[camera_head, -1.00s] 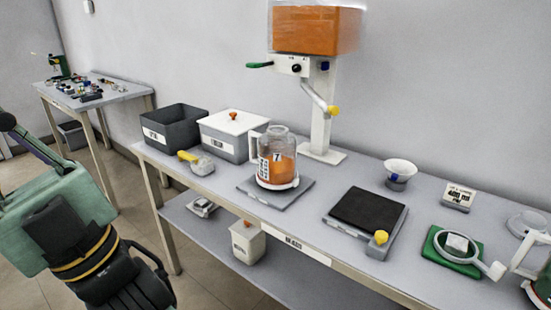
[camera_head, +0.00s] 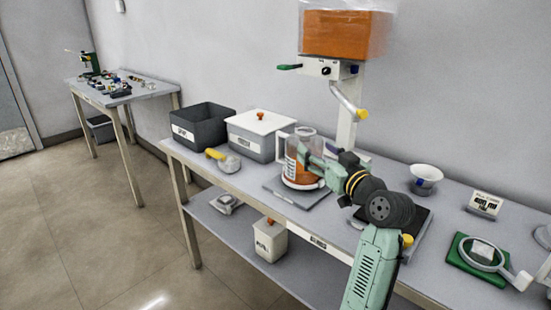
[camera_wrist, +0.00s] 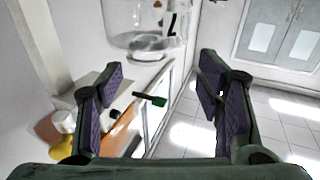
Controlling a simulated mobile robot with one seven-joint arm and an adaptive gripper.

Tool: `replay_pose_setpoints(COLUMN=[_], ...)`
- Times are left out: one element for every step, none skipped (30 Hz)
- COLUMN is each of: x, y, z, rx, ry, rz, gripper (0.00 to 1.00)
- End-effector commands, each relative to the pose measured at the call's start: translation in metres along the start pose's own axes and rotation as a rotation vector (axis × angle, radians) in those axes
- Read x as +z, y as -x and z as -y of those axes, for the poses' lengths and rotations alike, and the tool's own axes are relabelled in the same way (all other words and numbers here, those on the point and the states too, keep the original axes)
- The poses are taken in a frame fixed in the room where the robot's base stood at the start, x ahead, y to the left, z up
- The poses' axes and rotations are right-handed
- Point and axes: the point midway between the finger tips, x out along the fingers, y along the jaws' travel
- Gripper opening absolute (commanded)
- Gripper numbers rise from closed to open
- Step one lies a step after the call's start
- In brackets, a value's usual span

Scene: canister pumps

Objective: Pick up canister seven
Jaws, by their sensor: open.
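Canister seven (camera_head: 292,168) is a clear jug with orange contents, a white handle on its left and a white base. It stands upright on a grey plate (camera_head: 283,196) on the bench. My gripper (camera_head: 312,157) is at its right side in the head view and covers part of its front and label. I cannot tell whether the fingers touch it. In the wrist view the gripper (camera_wrist: 164,100) is open, its two purple-padded fingers wide apart. A clear vessel (camera_wrist: 140,18) shows beyond them at the top; I cannot tell whether it is canister seven.
The dispenser (camera_head: 343,72) with its orange tank stands behind the canister. A lidded white-topped bin (camera_head: 258,137) and an open dark bin (camera_head: 203,126) are left. A white bowl (camera_head: 425,177) and a green-based ring stand (camera_head: 470,264) are right.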

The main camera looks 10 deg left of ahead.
Motion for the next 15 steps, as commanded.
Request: replay_pose_setpoints(x=[0.006,0.008,0.01,0.01,0.011,0.011,0.01,0.011,0.011,0.011,0.011,0.011,0.011,0.011,0.012], y=[0.009,0.012,0.013,0.012,0.009,0.003,-0.002,-0.007,-0.014,-0.019,-0.024,-0.029,-0.032,-0.034,-0.037], z=[-0.013,-0.017,-0.02,-0.022,-0.022,-0.022,-0.022,-0.022,-0.022,-0.022,-0.022,-0.022,-0.022,-0.022,-0.023], rx=[0.007,0.007,0.005,0.004,0.003,0.002,0.001,0.002,0.003,0.002,0.002,0.003,0.003,0.004,0.005], ry=[-0.009,-0.012,-0.015,-0.016,-0.017,-0.017,-0.017,-0.018,-0.018,-0.018,-0.018,-0.017,-0.017,-0.016,-0.016], rz=[0.017,0.023,0.029,0.032,0.034,0.035,0.035,0.035,0.035,0.035,0.034,0.033,0.034,0.034,0.033], gripper=[0.66,0.68,0.71,0.73,0.75,0.77,0.79,0.81,0.84,0.86,0.88,0.91,0.93,0.95,0.97])
